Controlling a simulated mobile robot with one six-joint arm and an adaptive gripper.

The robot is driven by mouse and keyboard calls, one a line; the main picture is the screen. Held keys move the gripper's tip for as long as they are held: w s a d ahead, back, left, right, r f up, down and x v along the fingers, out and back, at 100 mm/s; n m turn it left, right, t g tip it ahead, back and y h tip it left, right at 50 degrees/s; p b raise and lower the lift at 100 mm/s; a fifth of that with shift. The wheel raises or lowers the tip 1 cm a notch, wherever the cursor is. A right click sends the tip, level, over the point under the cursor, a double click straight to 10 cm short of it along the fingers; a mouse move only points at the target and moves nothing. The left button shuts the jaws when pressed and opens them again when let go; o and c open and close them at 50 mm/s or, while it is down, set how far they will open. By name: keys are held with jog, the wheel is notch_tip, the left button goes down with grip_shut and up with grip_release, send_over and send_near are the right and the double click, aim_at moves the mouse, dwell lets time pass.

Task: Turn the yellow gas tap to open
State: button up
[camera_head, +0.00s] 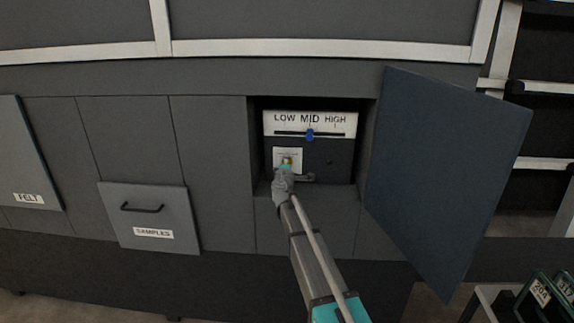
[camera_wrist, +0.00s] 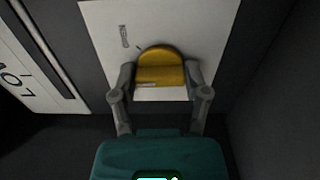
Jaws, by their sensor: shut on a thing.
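The yellow gas tap (camera_wrist: 160,66) is a rounded knob on a white plate (camera_wrist: 102,30) inside an open cabinet recess.
A panel marked LOW MID HIGH (camera_head: 310,119) with a blue slider (camera_head: 309,135) sits above the tap. The open cabinet door (camera_head: 445,170) stands to the right. A SAMPLES drawer (camera_head: 150,217) is at the left.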

jog(key=m, duration=0.4)
jog(key=shift+m, duration=0.3)
jog(key=m, duration=0.4)
jog(key=shift+m, duration=0.4)
jog(key=o, duration=1.2)
jog(key=shift+c, duration=0.2)
jog(key=shift+s, duration=0.1)
jog(key=s+a, duration=0.1)
jog(key=s, duration=1)
jog(key=shift+s+a, duration=0.15)
jog(key=shift+s, duration=0.2)
